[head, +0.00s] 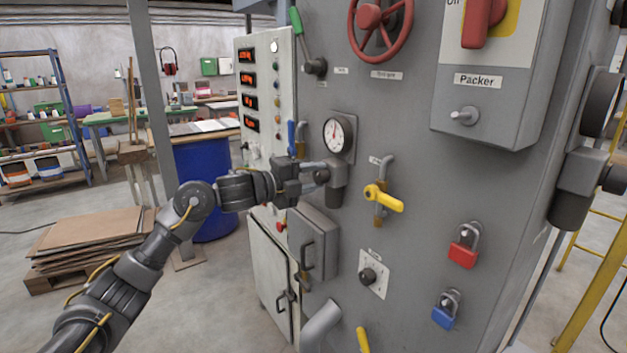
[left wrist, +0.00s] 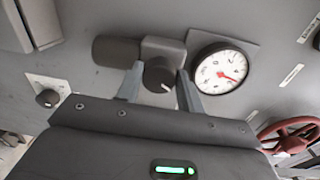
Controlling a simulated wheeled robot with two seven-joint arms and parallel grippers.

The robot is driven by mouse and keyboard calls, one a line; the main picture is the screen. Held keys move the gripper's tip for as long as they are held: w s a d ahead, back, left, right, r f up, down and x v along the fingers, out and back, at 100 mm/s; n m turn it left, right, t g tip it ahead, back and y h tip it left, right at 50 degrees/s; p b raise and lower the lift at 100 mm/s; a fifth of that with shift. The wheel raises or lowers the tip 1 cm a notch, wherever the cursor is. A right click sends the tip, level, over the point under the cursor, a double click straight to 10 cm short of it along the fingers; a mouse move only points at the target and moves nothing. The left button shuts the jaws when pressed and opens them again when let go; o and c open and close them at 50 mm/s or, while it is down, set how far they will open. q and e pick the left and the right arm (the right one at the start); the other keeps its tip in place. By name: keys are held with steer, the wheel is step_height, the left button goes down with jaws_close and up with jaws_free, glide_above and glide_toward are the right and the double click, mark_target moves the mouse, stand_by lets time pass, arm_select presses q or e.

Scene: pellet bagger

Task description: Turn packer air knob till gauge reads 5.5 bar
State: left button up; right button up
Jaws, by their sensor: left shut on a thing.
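The packer air knob (head: 321,177) is a dark round knob on the regulator below the gauge, on the front of the grey cabinet. In the left wrist view the knob (left wrist: 159,77) shows a pale mark on its face. My left gripper (head: 314,172) is shut on the knob, with one finger on each side; its fingers also show in the left wrist view (left wrist: 160,88). The round white gauge (head: 338,134) has a red needle pointing roughly up in the head view. The gauge (left wrist: 221,70) is close beside one finger; its numbers are too small to read. My right gripper is not in view.
A yellow valve handle (head: 384,198) and a small black knob (head: 368,276) sit right of and below the regulator. A grey box (head: 313,243) juts out below my left gripper. A red handwheel (head: 380,22) is above. Red (head: 464,247) and blue (head: 446,310) padlocks hang at right.

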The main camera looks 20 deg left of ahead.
arm_select(q)
steer(key=shift+f, duration=0.15)
steer(key=o, duration=1)
steer(key=shift+s+a, duration=0.3)
steer(key=shift+s, duration=0.05)
steer(key=shift+b+v, duration=1.3)
steer(key=shift+v, duration=3.65)
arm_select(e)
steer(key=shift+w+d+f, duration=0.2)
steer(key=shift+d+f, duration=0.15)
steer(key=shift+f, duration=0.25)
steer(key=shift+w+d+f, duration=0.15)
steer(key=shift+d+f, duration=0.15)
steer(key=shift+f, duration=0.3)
